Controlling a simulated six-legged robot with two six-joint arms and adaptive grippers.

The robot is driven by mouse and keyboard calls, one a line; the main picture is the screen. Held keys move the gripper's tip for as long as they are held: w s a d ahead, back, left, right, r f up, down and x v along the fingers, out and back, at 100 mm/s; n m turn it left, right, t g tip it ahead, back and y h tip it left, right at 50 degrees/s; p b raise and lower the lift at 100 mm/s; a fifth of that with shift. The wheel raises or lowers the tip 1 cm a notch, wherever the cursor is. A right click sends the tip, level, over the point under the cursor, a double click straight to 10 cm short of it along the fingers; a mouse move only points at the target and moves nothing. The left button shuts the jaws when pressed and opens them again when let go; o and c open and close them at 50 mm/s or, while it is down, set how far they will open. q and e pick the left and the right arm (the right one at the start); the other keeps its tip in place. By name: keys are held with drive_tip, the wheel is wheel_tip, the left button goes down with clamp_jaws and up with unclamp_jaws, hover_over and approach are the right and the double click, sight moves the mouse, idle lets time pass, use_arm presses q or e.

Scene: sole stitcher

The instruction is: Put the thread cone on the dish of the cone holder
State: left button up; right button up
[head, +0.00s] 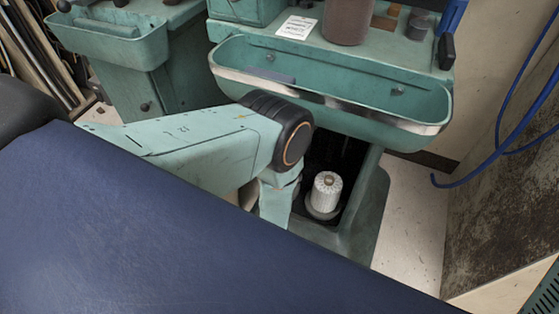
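The thread cone (326,190) is white with a brownish top and stands upright in the dark recess below the green machine's trough. A round grey dish of the cone holder (322,213) shows under its base, and the cone appears to rest on it. An arm link of mine comes in from the left and ends at a black joint with an orange ring. A further link drops down just left of the cone, with a gap between them. Neither gripper shows in the head view.
A green trough with a worn metal rim (420,126) overhangs the recess. A brown cylinder (347,20) and a white label (297,27) are on the machine above. A blue hose (470,182) hangs at the right. Pale floor (412,215) is clear right of the machine.

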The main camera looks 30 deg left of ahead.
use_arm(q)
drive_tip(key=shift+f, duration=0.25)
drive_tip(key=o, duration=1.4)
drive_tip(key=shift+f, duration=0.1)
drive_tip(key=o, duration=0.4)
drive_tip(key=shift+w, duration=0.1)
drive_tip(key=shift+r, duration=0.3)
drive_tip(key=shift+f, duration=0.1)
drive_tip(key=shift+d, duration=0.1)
